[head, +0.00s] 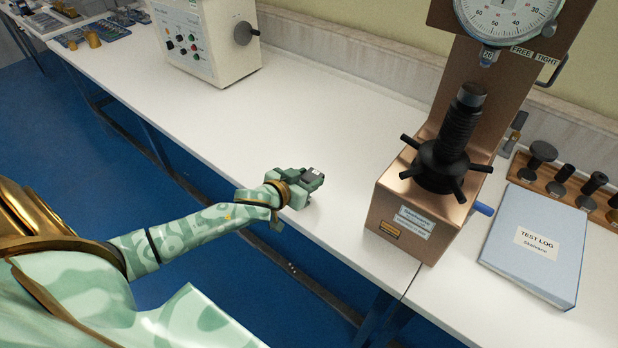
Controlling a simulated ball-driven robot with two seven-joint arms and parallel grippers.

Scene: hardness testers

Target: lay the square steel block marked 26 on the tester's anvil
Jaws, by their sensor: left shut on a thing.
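My left gripper (312,181) is over the front part of the white bench, left of the tester. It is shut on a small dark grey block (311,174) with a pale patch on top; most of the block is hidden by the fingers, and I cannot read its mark. The copper-coloured tester (408,205) stands to the right. Its anvil (472,95) is the dark round top of a black threaded screw, above a spoked handwheel (440,168). Nothing lies on the anvil. The block is apart from the tester, to the left and lower than the anvil. My right gripper is out of view.
A dial gauge (508,15) hangs on the tester's column above the anvil. A blue test log binder (538,243) lies right of the tester, before a wooden rack with several dark anvils. A cream control box (208,40) stands at the back left. The bench (330,120) between is clear.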

